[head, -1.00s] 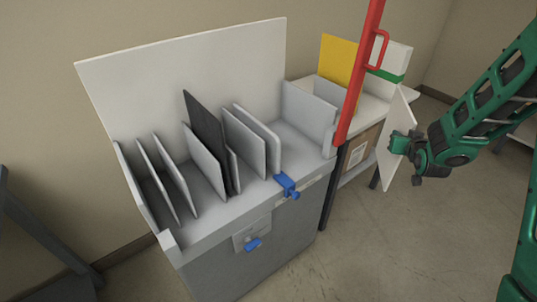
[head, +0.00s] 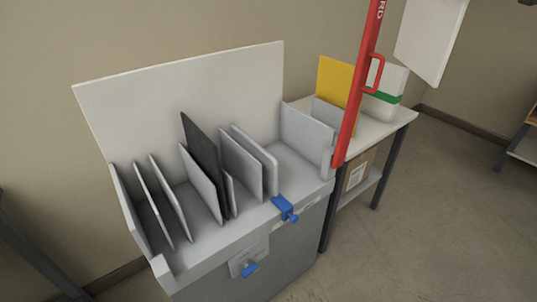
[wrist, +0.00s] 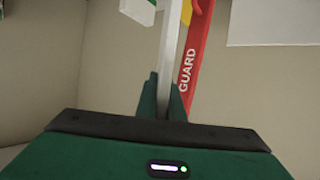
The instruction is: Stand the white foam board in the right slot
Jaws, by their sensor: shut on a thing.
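The white foam board (head: 432,38) is raised in the air at the upper right of the head view, cut off by the top edge. In the wrist view the board (wrist: 170,45) shows edge-on between the two fingers of my gripper (wrist: 165,85), which is shut on it. My gripper is outside the head view. The grey rack (head: 215,248) has upright dividers and a tall dark panel (head: 202,145) standing in it. Its widest gap (head: 295,170) is at the right, between a pale divider and the right end wall. I see no board in that gap.
A red guard bar (head: 357,90) with a handle slants up at the rack's right end, between rack and board. A blue clamp (head: 285,208) sits on the front edge. A side table (head: 385,128) carries a yellow sheet (head: 335,80) and a white-green box (head: 385,92).

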